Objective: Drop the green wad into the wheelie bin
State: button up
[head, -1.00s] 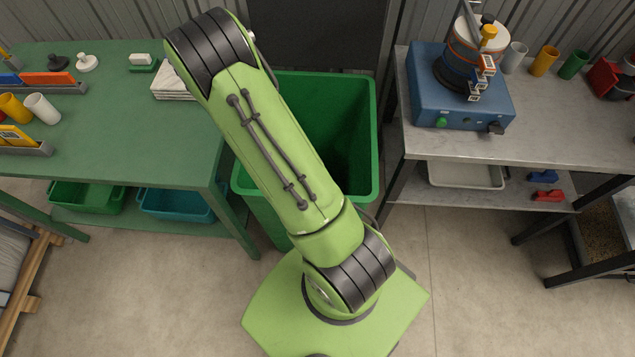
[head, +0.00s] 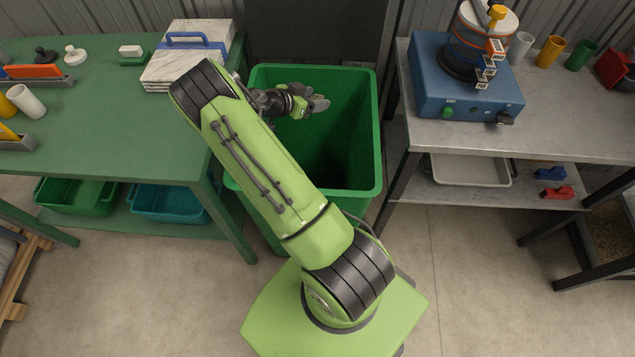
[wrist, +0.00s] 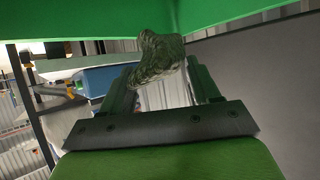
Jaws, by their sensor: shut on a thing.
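The green wheelie bin (head: 372,150) stands open between the two benches, its inside dark. My gripper (head: 318,104) is over the bin's opening, toward its left back part, with my arm reaching over the left rim. In the wrist view my gripper (wrist: 160,78) is shut on the mottled green wad (wrist: 157,58), which sticks out past the fingertips. A green wall or rim of the bin (wrist: 225,14) shows just beyond it. In the head view I cannot make out the wad from the fingers.
The green bench (head: 110,160) at left carries a pale block with a blue handle (head: 190,50) near the bin. The grey bench (head: 570,130) at right carries a blue machine (head: 465,85) and several cups. Dark panel (head: 312,30) behind the bin.

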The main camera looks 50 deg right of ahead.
jog(key=shift+f, duration=0.35)
jog(key=o, duration=1.2)
jog(key=shift+c, duration=0.2)
jog(key=shift+a, duration=0.15)
jog(key=v, duration=1.5)
jog(key=shift+a+r+p, duration=0.2)
jog(key=shift+a+p, duration=0.05)
jog(key=shift+p, duration=0.1)
